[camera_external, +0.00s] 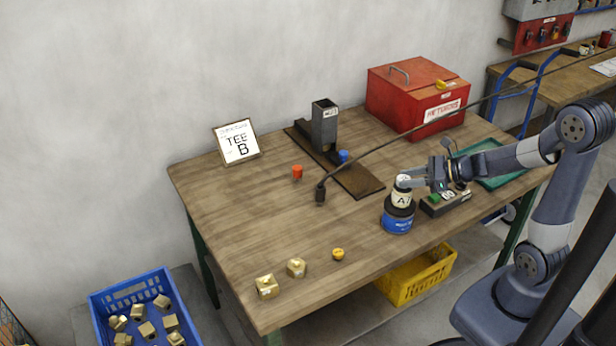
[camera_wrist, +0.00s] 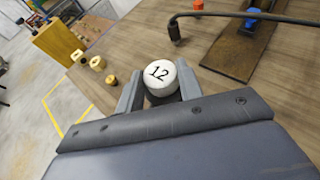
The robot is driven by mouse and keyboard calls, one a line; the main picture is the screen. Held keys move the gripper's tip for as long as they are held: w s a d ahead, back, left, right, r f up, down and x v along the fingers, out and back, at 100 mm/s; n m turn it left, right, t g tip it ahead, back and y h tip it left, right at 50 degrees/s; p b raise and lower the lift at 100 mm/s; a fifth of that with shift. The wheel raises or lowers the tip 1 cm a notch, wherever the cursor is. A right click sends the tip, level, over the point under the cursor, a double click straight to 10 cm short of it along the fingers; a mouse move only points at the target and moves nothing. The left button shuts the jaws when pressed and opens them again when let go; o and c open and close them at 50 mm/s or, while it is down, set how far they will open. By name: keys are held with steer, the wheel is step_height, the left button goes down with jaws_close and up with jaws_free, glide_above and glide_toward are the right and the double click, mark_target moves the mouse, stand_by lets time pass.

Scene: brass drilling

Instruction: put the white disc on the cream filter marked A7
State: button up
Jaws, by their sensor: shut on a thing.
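My gripper (camera_external: 408,182) is over the right part of the wooden table, at the top of a short stack. It is shut on the white disc (camera_external: 404,180), whose top reads 12 in the wrist view (camera_wrist: 160,74). The fingers (camera_wrist: 160,92) hold it from both sides. The cream filter marked A7 (camera_external: 402,198) is directly below the disc. It stands upright on a black part (camera_external: 398,210) above a blue base (camera_external: 397,224). The disc looks level and very close to the filter's top; I cannot tell whether they touch.
A dark hose (camera_external: 320,194) arches over the table behind the stack. A dark block (camera_external: 452,204) stands right of it, near a green tray (camera_external: 507,177). A red box (camera_external: 400,112) and grey column (camera_external: 324,125) stand at the back. The table's front middle is mostly clear.

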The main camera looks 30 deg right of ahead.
steer(key=shift+f, duration=0.2)
steer(key=o, duration=1)
steer(key=shift+r, duration=0.1)
steer(key=shift+r, duration=0.1)
steer(key=shift+r+p, duration=0.2)
steer(key=shift+p, duration=0.1)
steer(key=v, duration=1.2)
steer(key=shift+f, duration=0.1)
